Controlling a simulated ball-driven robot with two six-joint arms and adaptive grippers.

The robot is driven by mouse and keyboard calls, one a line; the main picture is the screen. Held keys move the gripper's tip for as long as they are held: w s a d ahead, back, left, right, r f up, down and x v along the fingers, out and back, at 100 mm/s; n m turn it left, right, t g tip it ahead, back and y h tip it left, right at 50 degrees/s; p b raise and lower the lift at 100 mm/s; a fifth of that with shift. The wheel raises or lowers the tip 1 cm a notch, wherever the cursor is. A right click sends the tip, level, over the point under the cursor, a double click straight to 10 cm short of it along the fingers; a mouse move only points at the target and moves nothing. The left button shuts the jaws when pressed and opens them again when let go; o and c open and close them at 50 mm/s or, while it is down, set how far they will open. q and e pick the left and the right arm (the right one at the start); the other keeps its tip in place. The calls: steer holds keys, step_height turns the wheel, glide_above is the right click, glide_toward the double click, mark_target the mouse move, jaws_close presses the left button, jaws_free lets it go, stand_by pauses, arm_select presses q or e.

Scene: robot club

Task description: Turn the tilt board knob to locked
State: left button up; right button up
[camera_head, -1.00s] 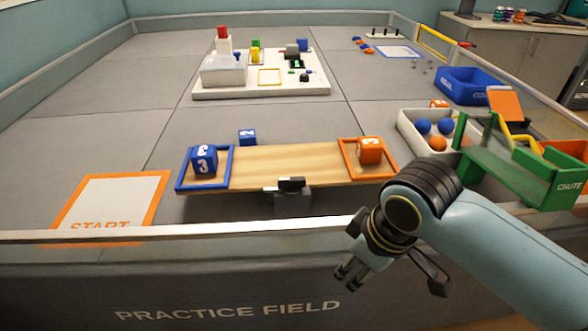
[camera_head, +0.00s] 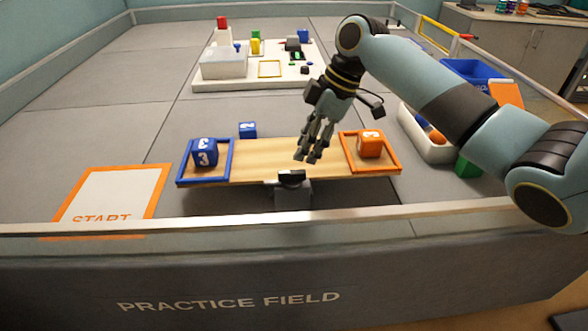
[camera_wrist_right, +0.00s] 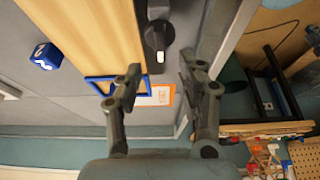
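The tilt board (camera_head: 265,160) is a pale wooden plank with a blue-framed left end and an orange-framed right end; its left end looks slightly lower. Its black knob (camera_head: 291,178) sits on a grey block at the near middle edge. In the right wrist view the knob (camera_wrist_right: 158,36) has a bar handle with a white mark at one end; no lock label is readable. My right gripper (camera_head: 308,159) is open and empty, pointing down above the board near the knob. In the right wrist view its fingers (camera_wrist_right: 160,70) are apart, with the knob beyond the gap. My left gripper is not in view.
A blue cube (camera_head: 204,152) sits in the left frame, an orange cube (camera_head: 370,144) in the right. Another blue cube (camera_head: 247,130) stands behind the board. The field's front rail (camera_head: 200,222) runs close before the knob.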

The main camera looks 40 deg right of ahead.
mark_target(293, 172)
steer(key=b+x, duration=0.1)
steer(key=x, duration=0.6)
steer(key=shift+c, duration=0.3)
steer(key=shift+s+d, duration=0.1)
jaws_close()
